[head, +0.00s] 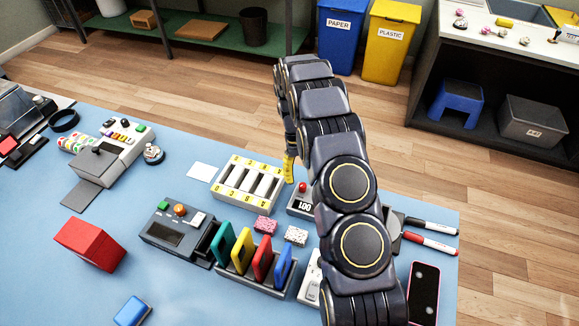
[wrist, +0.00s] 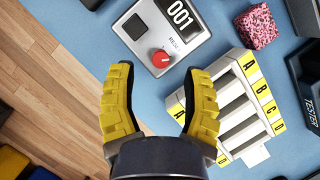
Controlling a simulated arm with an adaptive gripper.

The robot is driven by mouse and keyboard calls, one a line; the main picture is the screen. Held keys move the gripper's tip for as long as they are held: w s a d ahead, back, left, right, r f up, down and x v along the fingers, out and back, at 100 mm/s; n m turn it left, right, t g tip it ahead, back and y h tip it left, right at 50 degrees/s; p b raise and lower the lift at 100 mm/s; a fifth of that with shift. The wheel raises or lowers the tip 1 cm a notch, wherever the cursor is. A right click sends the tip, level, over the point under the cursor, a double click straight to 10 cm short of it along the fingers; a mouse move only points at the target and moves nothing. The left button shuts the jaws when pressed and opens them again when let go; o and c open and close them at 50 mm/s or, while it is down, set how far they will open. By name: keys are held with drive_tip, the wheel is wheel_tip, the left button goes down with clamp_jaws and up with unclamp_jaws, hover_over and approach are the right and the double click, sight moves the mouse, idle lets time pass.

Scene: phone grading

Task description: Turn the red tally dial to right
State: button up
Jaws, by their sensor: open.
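The red tally dial (wrist: 160,58) sits on a grey counter box (wrist: 190,40) whose display reads 001. A pointer mark shows on the dial, but its exact setting is too small to tell. In the head view the red dial (head: 303,187) and its box (head: 300,203) stand at the table's back, partly hidden by my arm. My gripper (wrist: 158,105) is open and empty in the wrist view, its yellow fingers apart, with the dial beyond the gap between them. In the head view only a bit of yellow finger (head: 289,168) shows beside the box.
A white slotted rack (head: 248,186) with letter labels stands close left of the counter box. Pink (head: 265,225) and white (head: 296,236) speckled blocks lie in front. Colored cards stand in a holder (head: 262,280). Markers (head: 430,243) and a phone (head: 424,290) lie right of my arm.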

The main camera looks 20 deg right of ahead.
drive_tip(key=s+a+r+t, duration=0.1)
drive_tip(key=s+a+r, duration=0.25)
drive_tip(key=r, duration=0.55)
drive_tip(key=s+a+r, duration=0.3)
drive_tip(key=s+r, duration=0.1)
drive_tip(key=r, duration=0.6)
drive_tip(key=s+a+r, duration=0.3)
drive_tip(key=s+r, duration=0.1)
drive_tip(key=s, duration=0.3)
drive_tip(key=shift+a+t, duration=0.15)
drive_tip(key=shift+t, duration=0.15)
drive_tip(key=shift+s, duration=0.15)
drive_tip(key=s+a+r+t, duration=0.1)
drive_tip(key=s+a, duration=0.3)
drive_tip(key=s, duration=1.1)
drive_tip(key=shift+s, duration=0.2)
